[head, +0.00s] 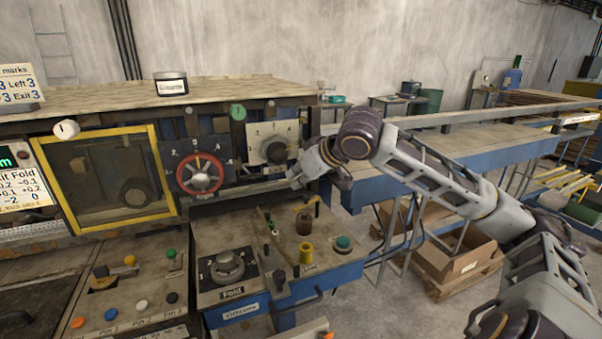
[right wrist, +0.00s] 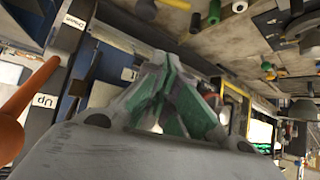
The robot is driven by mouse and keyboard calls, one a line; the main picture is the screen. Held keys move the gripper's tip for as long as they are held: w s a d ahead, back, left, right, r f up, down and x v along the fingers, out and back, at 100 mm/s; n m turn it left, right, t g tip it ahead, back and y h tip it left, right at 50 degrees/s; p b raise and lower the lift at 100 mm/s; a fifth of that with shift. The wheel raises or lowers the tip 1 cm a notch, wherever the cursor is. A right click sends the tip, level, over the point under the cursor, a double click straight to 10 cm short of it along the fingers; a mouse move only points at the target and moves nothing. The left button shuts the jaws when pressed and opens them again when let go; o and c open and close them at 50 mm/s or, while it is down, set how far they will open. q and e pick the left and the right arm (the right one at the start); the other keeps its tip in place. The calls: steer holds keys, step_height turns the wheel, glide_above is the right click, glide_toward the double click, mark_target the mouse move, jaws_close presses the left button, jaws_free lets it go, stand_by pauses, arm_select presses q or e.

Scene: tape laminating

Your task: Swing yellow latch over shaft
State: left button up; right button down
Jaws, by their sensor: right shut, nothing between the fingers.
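My right gripper (head: 296,178) reaches in from the right, in front of the machine's front below the grey dial. In the right wrist view its fingers (right wrist: 170,95) with green pads are closed together, with nothing between them. A small yellow part (head: 315,204), possibly the latch, shows just below the gripper, apart from it; its shape is hard to make out. A yellow spool-shaped part (head: 306,252) stands lower on the blue control box. I cannot clearly pick out the shaft. My left gripper is not in view.
A red dial (head: 200,174) and a grey dial plate (head: 274,143) face me left of the gripper. A Fold knob (head: 228,267) sits on the blue box. In the wrist view, an orange lever (right wrist: 25,108) stands near "Up" and "Down" labels. A blue-framed bench (head: 450,152) extends right.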

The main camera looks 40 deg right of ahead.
mark_target(307, 201)
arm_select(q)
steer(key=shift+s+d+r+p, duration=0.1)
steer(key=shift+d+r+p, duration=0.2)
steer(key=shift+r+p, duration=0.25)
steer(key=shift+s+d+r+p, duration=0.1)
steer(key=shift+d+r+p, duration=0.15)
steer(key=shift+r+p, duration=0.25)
arm_select(e)
steer(key=x, duration=0.6)
steer(key=shift+f, duration=0.2)
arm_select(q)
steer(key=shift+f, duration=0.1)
arm_select(e)
steer(key=shift+s+f, duration=0.1)
steer(key=shift+s, duration=0.3)
arm_select(q)
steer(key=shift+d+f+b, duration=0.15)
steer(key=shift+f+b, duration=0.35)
steer(key=shift+b, duration=0.2)
arm_select(e)
steer(key=shift+s+d+f, duration=0.1)
steer(key=shift+s+f, duration=0.2)
steer(key=shift+s, duration=0.35)
steer(key=shift+s+d+f, duration=0.1)
steer(key=shift+s+f, duration=0.2)
steer(key=shift+s, duration=0.35)
steer(key=shift+s, duration=0.1)
